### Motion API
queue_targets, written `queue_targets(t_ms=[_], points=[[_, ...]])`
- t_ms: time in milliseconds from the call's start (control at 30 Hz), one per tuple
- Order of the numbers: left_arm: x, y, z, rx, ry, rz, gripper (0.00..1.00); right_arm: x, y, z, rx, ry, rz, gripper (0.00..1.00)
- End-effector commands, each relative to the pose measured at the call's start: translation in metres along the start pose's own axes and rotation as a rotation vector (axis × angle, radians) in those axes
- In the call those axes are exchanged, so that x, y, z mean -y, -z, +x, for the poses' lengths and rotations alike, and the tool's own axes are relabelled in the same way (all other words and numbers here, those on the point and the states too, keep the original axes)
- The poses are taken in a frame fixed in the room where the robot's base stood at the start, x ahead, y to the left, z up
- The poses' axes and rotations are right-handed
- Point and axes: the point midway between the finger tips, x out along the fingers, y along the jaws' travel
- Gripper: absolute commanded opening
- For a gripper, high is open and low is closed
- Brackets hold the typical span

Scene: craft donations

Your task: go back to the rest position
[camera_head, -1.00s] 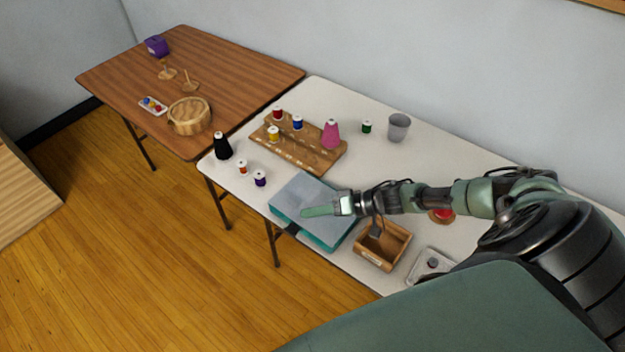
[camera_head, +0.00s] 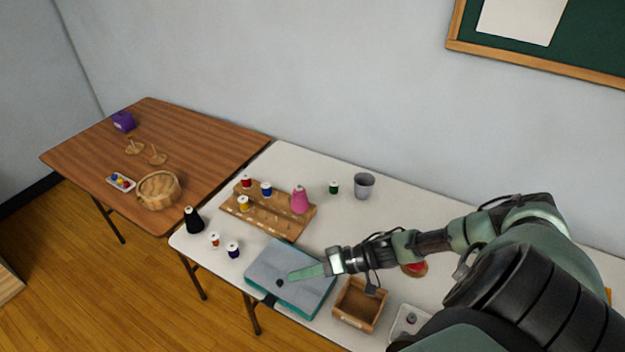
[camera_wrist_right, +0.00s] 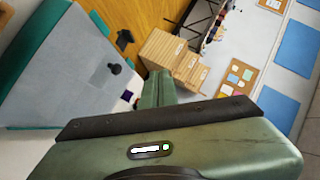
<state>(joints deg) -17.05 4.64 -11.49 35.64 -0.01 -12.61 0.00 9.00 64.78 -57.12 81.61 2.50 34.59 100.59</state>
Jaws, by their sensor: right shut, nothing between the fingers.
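My right gripper (camera_head: 291,277) is shut and empty. In the head view it appears over the teal box with a grey lid (camera_head: 268,262) at the front edge of the white table. The right wrist view shows my gripper's closed fingers (camera_wrist_right: 158,88), with the grey-topped box (camera_wrist_right: 85,75) to their left. A small black knob (camera_head: 279,283) shows on the lid beside the fingertips; it also shows in the wrist view (camera_wrist_right: 114,68). My right arm reaches in from the right over the white table. My left gripper is not in view.
A wooden box (camera_head: 346,316), a grey tray (camera_head: 401,330) and a red item (camera_head: 414,268) are near my right arm. A wooden spool rack (camera_head: 262,221), loose spools and a grey cup (camera_head: 364,187) stand farther back. A brown table (camera_head: 205,148) adjoins at left.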

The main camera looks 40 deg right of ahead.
Motion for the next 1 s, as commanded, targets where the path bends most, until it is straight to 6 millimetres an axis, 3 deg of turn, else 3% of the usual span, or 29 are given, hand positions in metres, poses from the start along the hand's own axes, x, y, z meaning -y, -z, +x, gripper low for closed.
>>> queue_targets(t_ms=[100, 267, 633, 767, 1000], points=[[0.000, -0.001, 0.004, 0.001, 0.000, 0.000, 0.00, 0.010, -0.006, -0.020, 0.003, -0.003, 0.000, 0.00], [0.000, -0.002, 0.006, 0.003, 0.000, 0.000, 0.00, 0.020, -0.009, -0.036, 0.002, -0.002, 0.001, 0.00], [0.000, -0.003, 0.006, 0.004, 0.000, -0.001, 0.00, 0.027, -0.011, -0.040, -0.002, 0.000, -0.003, 0.00], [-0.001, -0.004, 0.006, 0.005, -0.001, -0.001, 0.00, 0.035, -0.023, -0.015, -0.018, -0.014, -0.045, 0.00], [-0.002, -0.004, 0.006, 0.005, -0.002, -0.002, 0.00, 0.080, -0.062, 0.069, -0.086, -0.165, -0.256, 0.00]])
